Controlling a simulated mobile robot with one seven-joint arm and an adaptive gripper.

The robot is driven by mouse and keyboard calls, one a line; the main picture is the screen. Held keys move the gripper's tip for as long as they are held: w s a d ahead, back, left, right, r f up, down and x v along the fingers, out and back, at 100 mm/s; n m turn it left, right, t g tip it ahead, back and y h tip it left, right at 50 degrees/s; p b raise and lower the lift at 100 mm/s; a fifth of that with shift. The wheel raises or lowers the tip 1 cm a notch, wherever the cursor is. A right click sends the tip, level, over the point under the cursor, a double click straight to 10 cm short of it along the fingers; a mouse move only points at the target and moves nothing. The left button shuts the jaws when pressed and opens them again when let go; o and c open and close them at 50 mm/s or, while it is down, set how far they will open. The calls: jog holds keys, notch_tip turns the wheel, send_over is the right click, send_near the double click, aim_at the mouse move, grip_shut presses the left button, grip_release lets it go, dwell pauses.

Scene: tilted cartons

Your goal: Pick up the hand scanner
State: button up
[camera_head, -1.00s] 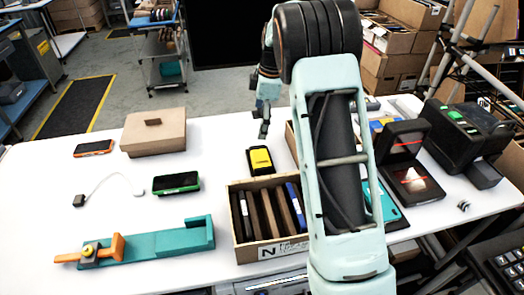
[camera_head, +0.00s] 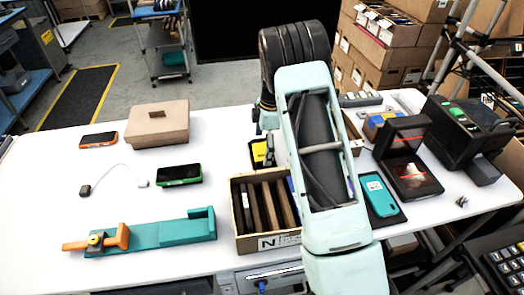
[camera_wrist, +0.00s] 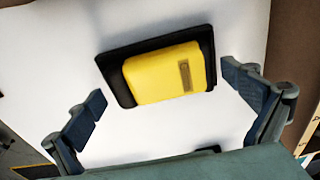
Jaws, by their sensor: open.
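A yellow block-shaped device (camera_wrist: 160,72), which may be the hand scanner, sits on a black base or holder (camera_wrist: 118,90) in the wrist view. In the head view the yellow device (camera_head: 258,152) is partly hidden by my arm, behind the wooden box. My gripper (camera_wrist: 165,86) is open and empty, one finger to the left of the device and one to the right. Both fingers look clear of it, with white table between. In the head view my gripper (camera_head: 268,150) is at the device; its height above the table is hard to tell.
A wooden box (camera_head: 268,242) with several upright dark items stands just in front of the device. Green (camera_head: 180,174) and orange-edged (camera_head: 98,140) handhelds, a cardboard box (camera_head: 158,128) and a teal fixture (camera_head: 160,233) lie left. Black machines (camera_head: 462,135) stand right. The left front table is clear.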

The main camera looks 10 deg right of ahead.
jog(key=shift+f, duration=0.3)
jog(key=shift+c, duration=0.6)
jog(key=c, duration=0.7)
jog(key=shift+r, duration=0.1)
